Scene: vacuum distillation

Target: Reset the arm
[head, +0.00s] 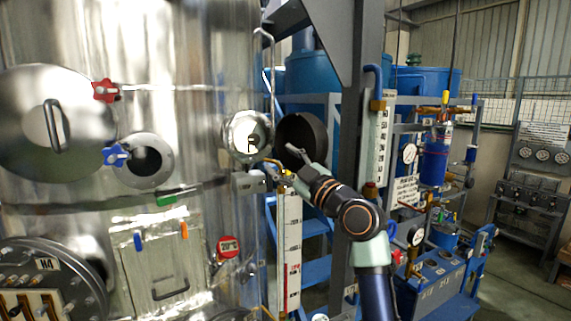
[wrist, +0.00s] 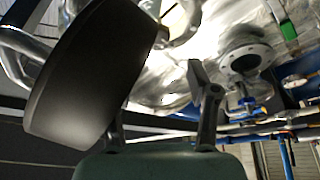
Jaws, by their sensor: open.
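My gripper (head: 291,150) is in front of the steel vessel's right side, at the end of my arm, which reaches up from the lower right. It appears close to the dark round cover (head: 310,132) that stands open beside the sight port (head: 247,135). In the wrist view my gripper (wrist: 158,98) has its fingers spread with nothing between them. The dark cover (wrist: 90,75) fills the upper left there and hides part of the left finger. I cannot tell whether the finger touches the cover.
The steel vessel (head: 190,60) carries a red knob (head: 105,90), a blue knob (head: 116,156) and a round flanged port (head: 148,160). A grey steel post (head: 367,120) stands behind my arm. A white level scale (head: 288,250) hangs below the gripper. Open floor lies at right.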

